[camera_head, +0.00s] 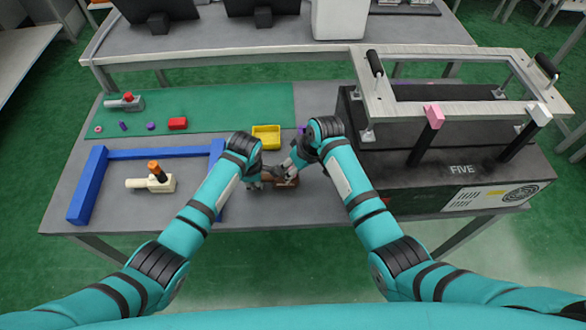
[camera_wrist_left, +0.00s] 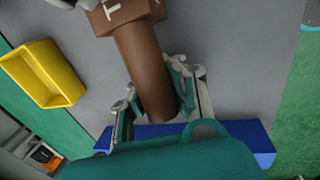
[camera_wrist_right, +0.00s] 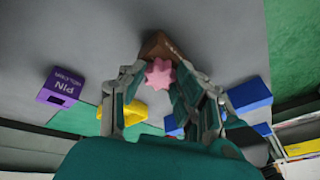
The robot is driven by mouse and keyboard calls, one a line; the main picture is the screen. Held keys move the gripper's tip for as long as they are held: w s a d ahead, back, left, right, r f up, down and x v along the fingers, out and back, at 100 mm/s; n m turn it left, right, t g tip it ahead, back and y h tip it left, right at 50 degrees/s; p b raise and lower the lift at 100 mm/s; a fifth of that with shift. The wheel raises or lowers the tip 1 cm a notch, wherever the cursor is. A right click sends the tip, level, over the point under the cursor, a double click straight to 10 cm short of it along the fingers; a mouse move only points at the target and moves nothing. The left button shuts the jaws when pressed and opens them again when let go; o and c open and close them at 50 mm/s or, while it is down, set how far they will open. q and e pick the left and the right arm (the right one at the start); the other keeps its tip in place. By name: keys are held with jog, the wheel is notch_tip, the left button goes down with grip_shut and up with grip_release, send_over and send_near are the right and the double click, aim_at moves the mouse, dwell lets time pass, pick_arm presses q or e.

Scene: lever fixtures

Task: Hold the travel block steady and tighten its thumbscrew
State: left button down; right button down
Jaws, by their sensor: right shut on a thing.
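The brown travel block (camera_head: 287,183) sits on the grey table in front of me. In the left wrist view its block end (camera_wrist_left: 125,14) shows a white T, with a brown round handle (camera_wrist_left: 145,70). My left gripper (camera_head: 256,183) has its fingers on either side of the handle, with gaps visible; it is open. The pink star-shaped thumbscrew (camera_wrist_right: 160,74) shows between the fingertips of my right gripper (camera_wrist_right: 158,78), beside the block. My right gripper is shut on the thumbscrew; in the head view the hand hides it.
A yellow tray (camera_head: 266,138) stands behind the grippers. A blue frame (camera_head: 160,154) and a cream fixture with an orange knob (camera_head: 152,181) lie to the left. A large black fixture (camera_head: 450,165) fills the right side. A purple box (camera_wrist_right: 62,87) shows in the right wrist view.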

jog(key=c, duration=0.9)
grip_release()
jog(key=shift+c, duration=0.2)
jog(key=v, duration=1.2)
